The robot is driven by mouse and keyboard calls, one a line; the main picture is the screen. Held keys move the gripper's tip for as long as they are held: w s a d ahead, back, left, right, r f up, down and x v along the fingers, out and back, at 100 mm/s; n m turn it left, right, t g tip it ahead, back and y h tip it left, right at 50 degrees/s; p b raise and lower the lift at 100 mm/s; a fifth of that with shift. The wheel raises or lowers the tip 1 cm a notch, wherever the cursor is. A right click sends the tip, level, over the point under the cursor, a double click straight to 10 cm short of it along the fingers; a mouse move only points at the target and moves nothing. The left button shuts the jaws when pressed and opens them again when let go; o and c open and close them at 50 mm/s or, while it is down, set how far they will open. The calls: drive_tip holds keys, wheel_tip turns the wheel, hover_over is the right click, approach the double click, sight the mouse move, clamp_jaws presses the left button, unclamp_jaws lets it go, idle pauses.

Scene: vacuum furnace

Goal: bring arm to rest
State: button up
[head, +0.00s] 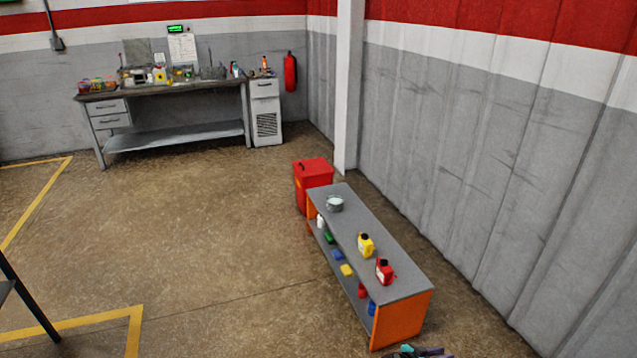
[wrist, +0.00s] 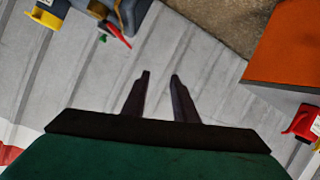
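My gripper (wrist: 158,82) shows in the wrist view with its two dark fingers apart and nothing between them. Beyond the fingers is the grey ribbed wall (wrist: 215,70). In the head view a small part of my arm shows at the bottom edge, right of centre, close to the near end of the orange and grey bench (head: 402,318). The gripper's fingers cannot be made out in the head view.
The ribbed wall (head: 480,160) runs along the right. The floor (head: 190,220) left of the bench is clear.

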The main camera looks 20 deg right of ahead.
drive_tip(key=w+a+n+t+y+b, duration=0.1)
drive_tip(key=w+a+n+t+y, duration=0.25)
drive_tip(key=w+a, duration=0.5)
drive_tip(key=w+a+n+t+y+b, duration=0.15)
drive_tip(key=w+a+n+t, duration=0.35)
drive_tip(key=a, duration=0.7)
drive_tip(key=s+a+f+n+y, duration=0.15)
drive_tip(key=a+y, duration=0.25)
drive_tip(key=a, duration=0.5)
drive_tip(key=a+f+n+y, duration=0.3)
drive_tip(key=a+y, duration=0.1)
drive_tip(key=a, duration=0.6)
drive_tip(key=s+a+f+n+g+y, duration=0.25)
drive_tip(key=s+a+g, duration=0.5)
drive_tip(key=s, duration=0.55)
drive_tip(key=s+d+r+m+g+h, duration=0.1)
drive_tip(key=s+g, duration=0.3)
drive_tip(key=s, duration=0.6)
drive_tip(key=s+d+r+m+g, duration=0.1)
drive_tip(key=s+g, duration=0.3)
drive_tip(key=s, duration=0.6)
drive_tip(key=shift+d+r+m+h, duration=0.3)
drive_tip(key=shift+d+m+h, duration=0.05)
drive_tip(key=shift+d, duration=0.45)
